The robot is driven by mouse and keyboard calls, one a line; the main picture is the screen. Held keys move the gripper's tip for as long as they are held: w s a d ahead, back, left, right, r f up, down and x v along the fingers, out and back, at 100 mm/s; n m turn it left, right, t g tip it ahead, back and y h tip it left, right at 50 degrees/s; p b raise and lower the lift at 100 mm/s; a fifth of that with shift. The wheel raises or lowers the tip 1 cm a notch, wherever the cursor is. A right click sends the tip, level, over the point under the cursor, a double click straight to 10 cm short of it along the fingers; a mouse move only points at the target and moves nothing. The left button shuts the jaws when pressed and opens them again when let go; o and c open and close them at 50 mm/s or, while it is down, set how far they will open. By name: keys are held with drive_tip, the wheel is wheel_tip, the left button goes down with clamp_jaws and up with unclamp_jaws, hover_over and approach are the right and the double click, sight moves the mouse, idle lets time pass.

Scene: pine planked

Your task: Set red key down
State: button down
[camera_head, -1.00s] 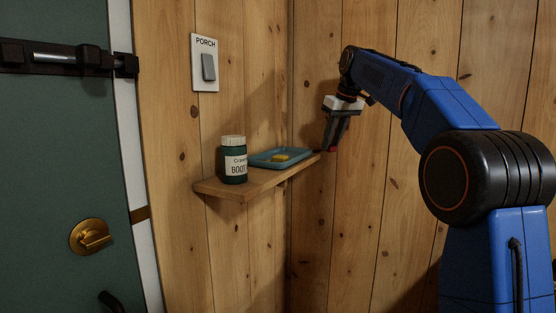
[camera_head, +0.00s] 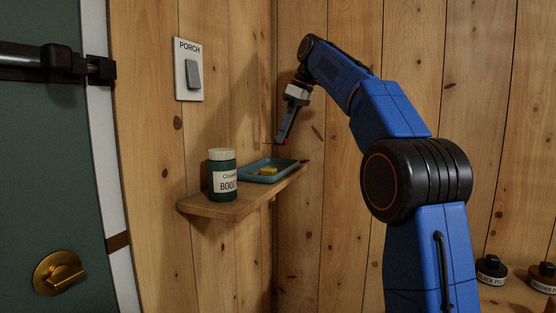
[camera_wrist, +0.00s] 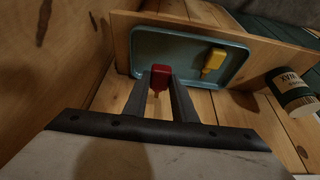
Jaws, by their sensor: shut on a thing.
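My gripper (camera_head: 281,141) is shut on the red key (camera_wrist: 160,78), whose red head shows between the fingertips in the wrist view. In the head view only a small bit of red shows at the fingertips. The gripper is above the far end of the shelf, near the blue tray (camera_head: 251,179). In the wrist view the key overlaps the near edge of the tray (camera_wrist: 190,31); I cannot tell the exact height between them. A yellow key (camera_head: 268,171) lies in the tray; it also shows in the wrist view (camera_wrist: 214,60).
The wooden shelf (camera_head: 225,209) holds the tray and a dark green jar (camera_head: 222,180) at its left end. A PORCH switch (camera_head: 191,75) is on the wall above. A green door with a brass knob (camera_head: 60,273) stands at left.

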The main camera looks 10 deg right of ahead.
drive_tip(key=shift+f, duration=3.6)
drive_tip(key=c, duration=1.5)
unclamp_jaws()
drive_tip(key=shift+o, duration=0.2)
drive_tip(key=v, duration=1.2)
